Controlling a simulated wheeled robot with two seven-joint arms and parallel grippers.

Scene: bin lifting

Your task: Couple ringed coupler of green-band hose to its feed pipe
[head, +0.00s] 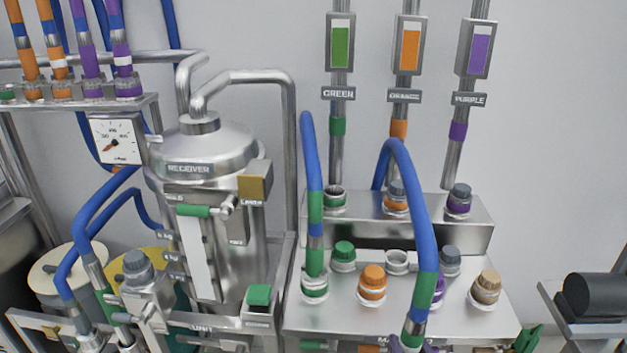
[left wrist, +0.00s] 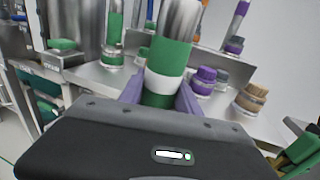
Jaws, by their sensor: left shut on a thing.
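My left gripper (head: 412,345) is at the bottom edge of the head view, its purple fingers partly cut off. It is shut on the green coupler (left wrist: 165,82) with a white ring, shown upright between the fingers in the left wrist view. The coupler ends a blue hose with a green band (head: 427,285), which arches up and back over the deck. The green feed pipe (head: 337,160) comes down under the GREEN label to a green-ringed port (head: 335,197) on the raised ledge. The port looks uncapped. The coupler's lower end is hidden.
Another green-banded hose (head: 314,210) stands on the deck (head: 325,320) left of mine. Near it are a green cap (head: 344,252), an orange cap (head: 372,280), an empty ring (head: 397,262) and a tan cap (head: 486,287). Grey caps top the orange (head: 396,190) and purple (head: 459,192) ports.

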